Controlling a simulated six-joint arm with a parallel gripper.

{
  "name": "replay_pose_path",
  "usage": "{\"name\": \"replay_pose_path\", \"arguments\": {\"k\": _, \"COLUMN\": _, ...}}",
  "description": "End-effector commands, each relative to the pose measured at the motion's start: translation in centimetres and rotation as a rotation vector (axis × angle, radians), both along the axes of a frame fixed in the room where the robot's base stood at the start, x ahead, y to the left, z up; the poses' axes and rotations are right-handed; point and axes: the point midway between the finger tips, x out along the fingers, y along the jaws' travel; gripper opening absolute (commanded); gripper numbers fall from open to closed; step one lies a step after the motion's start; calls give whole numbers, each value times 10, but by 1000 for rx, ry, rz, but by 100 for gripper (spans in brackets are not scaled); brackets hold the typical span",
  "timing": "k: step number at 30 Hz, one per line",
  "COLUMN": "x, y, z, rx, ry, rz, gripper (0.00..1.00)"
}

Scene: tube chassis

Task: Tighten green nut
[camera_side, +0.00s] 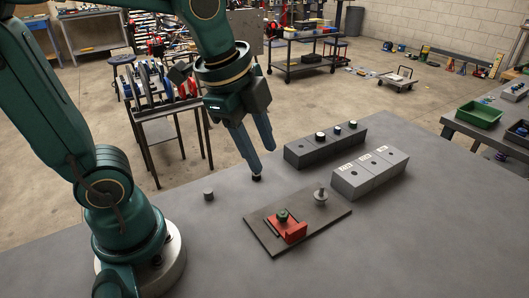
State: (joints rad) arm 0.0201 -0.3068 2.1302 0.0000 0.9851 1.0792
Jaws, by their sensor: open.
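The green nut (283,215) appears as a small dark green piece on top of a red part (293,231). The red part sits on a flat dark plate (263,240) on the grey table. My gripper (263,163) is above the table, behind and a little left of the plate, pointing down. Its two fingers are apart and hold nothing that I can make out. A small dark piece (257,178) shows at the tip of the near finger; I cannot tell whether it touches the finger or stands on the table. The gripper is clear of the green nut.
A silver round piece with a post (320,196) stands on the plate's far right part. A dark grey block (300,156) with several round pieces and a lighter labelled block (370,175) stand behind. A small grey cylinder (208,195) stands left. The table's front is clear.

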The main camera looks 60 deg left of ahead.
Motion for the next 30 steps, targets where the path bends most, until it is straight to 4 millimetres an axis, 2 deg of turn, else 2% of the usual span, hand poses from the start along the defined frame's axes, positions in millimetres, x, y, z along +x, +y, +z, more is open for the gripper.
{"name": "replay_pose_path", "arguments": {"k": 3, "x": 21, "y": -3, "z": -15, "rx": 58, "ry": 91, "rz": -203, "gripper": 44}}
{"name": "replay_pose_path", "arguments": {"k": 9, "x": 43, "y": -7, "z": -48, "rx": 93, "ry": 221, "rz": -410, "gripper": 44}}
{"name": "replay_pose_path", "arguments": {"k": 13, "x": 47, "y": -9, "z": -66, "rx": 86, "ry": 283, "rz": -427, "gripper": 44}}
{"name": "replay_pose_path", "arguments": {"k": 18, "x": 44, "y": -10, "z": -80, "rx": 79, "ry": 327, "rz": -431, "gripper": 44}}
{"name": "replay_pose_path", "arguments": {"k": 23, "x": 44, "y": -10, "z": -88, "rx": 79, "ry": 331, "rz": -430, "gripper": 44}}
{"name": "replay_pose_path", "arguments": {"k": 30, "x": 43, "y": -10, "z": -115, "rx": 79, "ry": 331, "rz": -429, "gripper": 44}}
